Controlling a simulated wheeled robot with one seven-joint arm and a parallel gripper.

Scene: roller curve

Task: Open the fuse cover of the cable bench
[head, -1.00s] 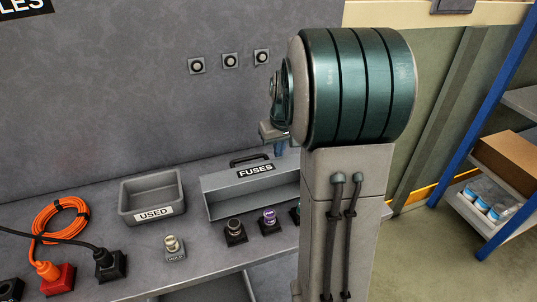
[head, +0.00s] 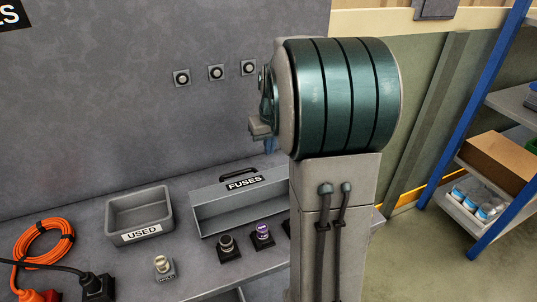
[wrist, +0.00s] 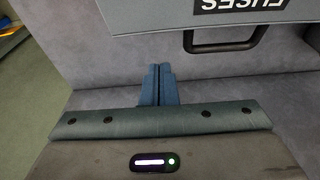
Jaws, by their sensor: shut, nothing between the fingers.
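The fuse box (head: 240,205) stands on the bench against the wall. Its grey cover panel, labelled FUSES (head: 222,190), has a black handle (head: 238,173) along its far edge. The panel looks raised at the back, with a hollow showing in front of it. In the wrist view, the cover (wrist: 150,17) is at the top, label upside down, with the handle (wrist: 225,44) below it. My gripper (wrist: 160,70) has blue fingers pressed together, empty, to the left of the handle and apart from it. In the head view my arm hides most of the gripper.
A grey USED tray (head: 140,213) stands left of the fuse box. Small plugs stand in front: a pale one (head: 162,267), a black one (head: 227,247) and a purple one (head: 262,235). An orange cable coil (head: 42,245) lies far left. A blue-framed shelf (head: 500,130) stands right.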

